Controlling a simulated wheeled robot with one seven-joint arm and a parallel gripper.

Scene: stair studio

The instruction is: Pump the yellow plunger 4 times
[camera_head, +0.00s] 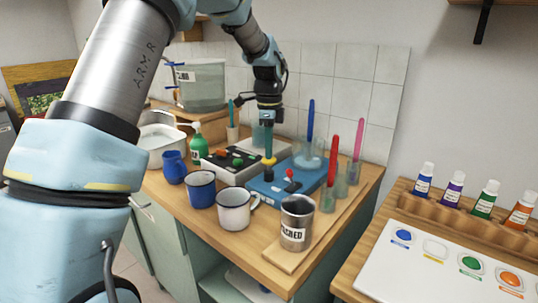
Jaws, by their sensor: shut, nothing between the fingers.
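The yellow plunger (269,161) shows as a small yellow cap at the back left of a blue box (262,190) on the wooden counter. My gripper (268,152) points straight down over the plunger, shut, with its tip at or just above the yellow cap. I cannot tell whether they touch. A dark knob (268,174) and a red knob (290,174) also stand on the blue box.
A grey box with a dark panel (222,159) stands left of the blue box. Blue (201,190) and white (234,209) mugs and a metal cup (296,222) stand in front. Glasses with coloured sticks (328,197) line the right side.

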